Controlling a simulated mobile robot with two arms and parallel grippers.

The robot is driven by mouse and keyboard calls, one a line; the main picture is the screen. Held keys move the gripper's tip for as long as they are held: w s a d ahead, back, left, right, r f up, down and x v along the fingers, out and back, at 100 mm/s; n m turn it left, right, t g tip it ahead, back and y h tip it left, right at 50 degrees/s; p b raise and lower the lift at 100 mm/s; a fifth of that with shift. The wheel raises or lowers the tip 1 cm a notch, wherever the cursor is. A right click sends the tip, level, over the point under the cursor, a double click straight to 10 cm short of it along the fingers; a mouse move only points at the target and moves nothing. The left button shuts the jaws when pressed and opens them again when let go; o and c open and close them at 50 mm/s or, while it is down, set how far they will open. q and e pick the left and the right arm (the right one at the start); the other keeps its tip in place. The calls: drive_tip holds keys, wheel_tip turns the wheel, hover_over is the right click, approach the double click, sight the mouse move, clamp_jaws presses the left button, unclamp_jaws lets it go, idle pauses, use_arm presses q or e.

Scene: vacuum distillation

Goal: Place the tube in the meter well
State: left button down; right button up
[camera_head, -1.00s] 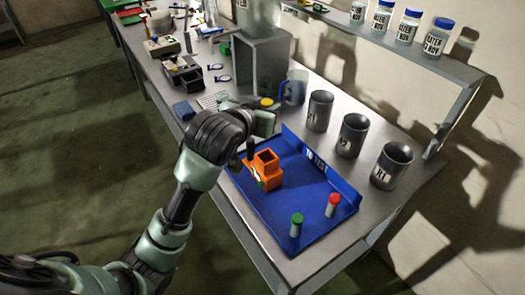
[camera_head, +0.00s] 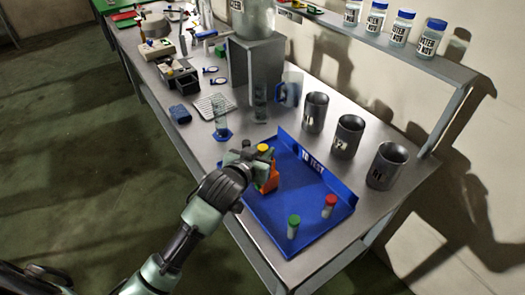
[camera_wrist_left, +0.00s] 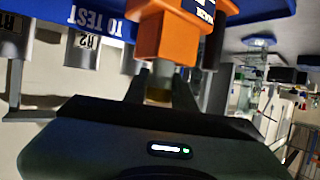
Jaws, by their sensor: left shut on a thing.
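My left gripper (camera_head: 250,157) is shut on the yellow-capped tube (camera_head: 263,148), beside the orange meter (camera_head: 271,180) on the blue tray. Only the tube's yellow cap shows clearly in the head view; the gripper hides its body and part of the meter. In the left wrist view, the left gripper (camera_wrist_left: 160,90) has the yellowish end of the tube (camera_wrist_left: 158,95) between its fingers, close against the orange meter (camera_wrist_left: 166,36). The meter's well is hidden, so I cannot tell whether the tube's lower end is inside it. My right gripper is not in view.
The blue tray (camera_head: 268,212) marked "TO TEST" also holds a green-capped tube (camera_head: 293,227) and a red-capped tube (camera_head: 329,206). Several dark grey cups, including one marked R1 (camera_head: 386,166), stand behind it. A clear cylinder (camera_head: 221,120) stands left of the gripper.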

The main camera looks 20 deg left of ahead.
use_arm(q)
drive_tip(key=c, duration=1.1)
unclamp_jaws()
drive_tip(key=shift+f, duration=0.1)
drive_tip(key=shift+c, duration=0.2)
drive_tip(key=shift+s+r, duration=0.25)
drive_tip(key=b+v, duration=0.1)
drive_tip(key=v, duration=1)
drive_tip(key=shift+s, duration=0.25)
